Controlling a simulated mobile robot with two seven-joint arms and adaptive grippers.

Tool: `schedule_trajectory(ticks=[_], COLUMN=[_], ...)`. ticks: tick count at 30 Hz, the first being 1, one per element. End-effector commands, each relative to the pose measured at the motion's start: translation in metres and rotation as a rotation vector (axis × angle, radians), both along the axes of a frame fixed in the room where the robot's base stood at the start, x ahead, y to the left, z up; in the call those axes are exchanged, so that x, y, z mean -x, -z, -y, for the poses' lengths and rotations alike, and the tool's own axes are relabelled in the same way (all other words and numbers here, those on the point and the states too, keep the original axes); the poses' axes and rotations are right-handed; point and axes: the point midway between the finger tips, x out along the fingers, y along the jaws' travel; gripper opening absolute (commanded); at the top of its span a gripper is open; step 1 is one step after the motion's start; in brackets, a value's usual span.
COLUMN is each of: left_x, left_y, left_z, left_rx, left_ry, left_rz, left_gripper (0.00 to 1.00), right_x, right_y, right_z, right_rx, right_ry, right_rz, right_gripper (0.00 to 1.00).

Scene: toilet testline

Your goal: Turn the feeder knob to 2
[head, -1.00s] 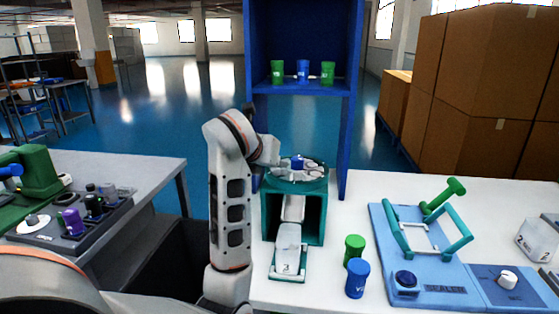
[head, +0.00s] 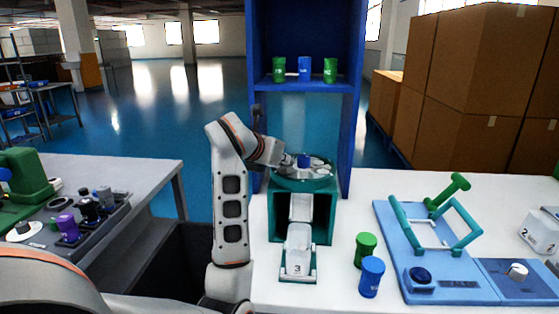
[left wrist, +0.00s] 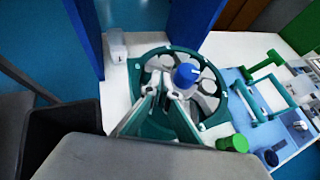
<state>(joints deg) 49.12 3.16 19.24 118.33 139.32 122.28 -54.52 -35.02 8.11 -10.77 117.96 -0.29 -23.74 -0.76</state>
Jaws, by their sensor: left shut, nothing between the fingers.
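The teal feeder (head: 285,228) stands on the white table, with a round segmented disc on top. A blue knob (head: 304,160) sits at the disc's middle; it also shows in the left wrist view (left wrist: 186,76). My left gripper (left wrist: 165,88) is shut and empty over the disc, just left of the knob in that view. Whether it touches the knob I cannot tell. In the head view the gripper (head: 287,160) is small, close to the knob's left side. The knob's setting cannot be read. A white block marked 3 (head: 298,262) sits in the feeder's front chute. My right gripper is not in view.
Green (head: 365,250) and blue (head: 371,277) cups stand right of the feeder. A blue sealer (head: 420,255) with green handles is farther right. A blue shelf frame (head: 345,130) rises behind the feeder. A grey table (head: 140,180) is at left.

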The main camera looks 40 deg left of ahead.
Motion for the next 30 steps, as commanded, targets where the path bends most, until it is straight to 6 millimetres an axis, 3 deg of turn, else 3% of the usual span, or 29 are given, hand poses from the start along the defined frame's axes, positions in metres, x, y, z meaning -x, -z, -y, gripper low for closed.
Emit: schedule_trajectory(ticks=[2,9,20,30], left_x=[-0.011,-0.028,-0.029,-0.043], left_y=[0.011,0.017,0.016,0.016], left_z=[-0.001,-0.004,-0.004,-0.007], left_rx=[0.003,0.0,0.001,0.001], left_ry=[0.001,0.0,-0.001,0.0], left_rz=[-0.005,-0.001,0.002,0.001], left_gripper=[0.0,0.0,0.0,0.0], right_x=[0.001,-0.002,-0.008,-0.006], right_y=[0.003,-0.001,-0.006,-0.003], right_z=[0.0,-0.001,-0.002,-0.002], right_rx=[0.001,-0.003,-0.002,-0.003], right_ry=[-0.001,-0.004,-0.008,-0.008], right_rz=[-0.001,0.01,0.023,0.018], right_gripper=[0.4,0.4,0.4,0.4])
